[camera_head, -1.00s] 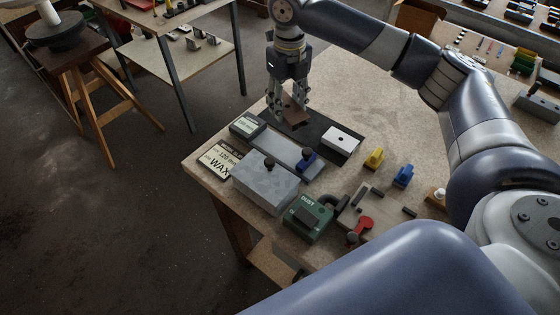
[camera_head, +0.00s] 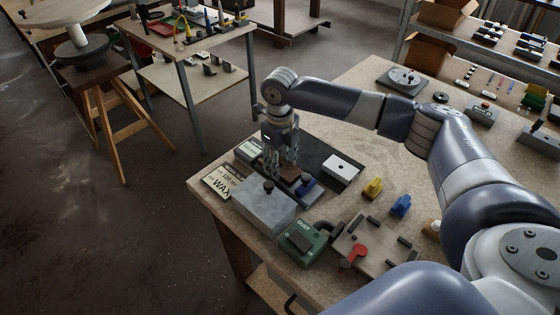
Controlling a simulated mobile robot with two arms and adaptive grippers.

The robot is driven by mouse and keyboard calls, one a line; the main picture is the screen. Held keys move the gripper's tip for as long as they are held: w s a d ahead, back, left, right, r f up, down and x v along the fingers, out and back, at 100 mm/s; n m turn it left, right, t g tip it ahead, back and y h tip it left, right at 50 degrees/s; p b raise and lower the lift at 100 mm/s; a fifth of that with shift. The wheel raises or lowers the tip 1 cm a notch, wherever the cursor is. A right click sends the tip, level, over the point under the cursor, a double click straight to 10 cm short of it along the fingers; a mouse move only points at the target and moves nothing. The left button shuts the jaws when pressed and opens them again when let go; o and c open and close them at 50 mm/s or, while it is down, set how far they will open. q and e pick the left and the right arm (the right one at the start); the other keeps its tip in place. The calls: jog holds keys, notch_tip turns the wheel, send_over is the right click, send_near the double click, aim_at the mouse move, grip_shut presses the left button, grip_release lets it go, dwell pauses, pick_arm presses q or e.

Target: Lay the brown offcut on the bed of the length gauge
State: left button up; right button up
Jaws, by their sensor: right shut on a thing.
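The length gauge is a long grey bed (camera_head: 313,193) with a display (camera_head: 248,150) at its left end and a blue slider (camera_head: 306,185) towards its right end. My right gripper (camera_head: 282,168) points down over the gauge and is shut on the brown offcut (camera_head: 291,173). The offcut is low over the bed, left of the blue slider. I cannot tell whether it touches the bed. The fingers and the grey block hide part of the bed. My left gripper is not in view.
A grey block (camera_head: 263,208) with a black knob stands in front of the gauge, beside a WAX card (camera_head: 219,184). A white block (camera_head: 341,168) lies behind right. A green DUST box (camera_head: 303,246), yellow clip (camera_head: 372,188) and blue clip (camera_head: 401,206) stand nearby.

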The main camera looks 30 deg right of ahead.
jog(key=shift+f, duration=0.25)
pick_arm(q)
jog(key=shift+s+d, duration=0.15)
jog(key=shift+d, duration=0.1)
pick_arm(e)
jog(key=shift+w, duration=0.1)
jog(key=shift+f, duration=0.15)
jog(key=o, duration=1)
jog(key=shift+c, duration=0.2)
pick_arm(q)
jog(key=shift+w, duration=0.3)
pick_arm(e)
jog(key=shift+o, duration=0.5)
pick_arm(q)
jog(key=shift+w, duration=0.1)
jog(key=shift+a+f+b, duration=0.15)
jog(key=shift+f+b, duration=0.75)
jog(key=shift+b, duration=0.1)
pick_arm(e)
notch_tip(320, 180, up, 12)
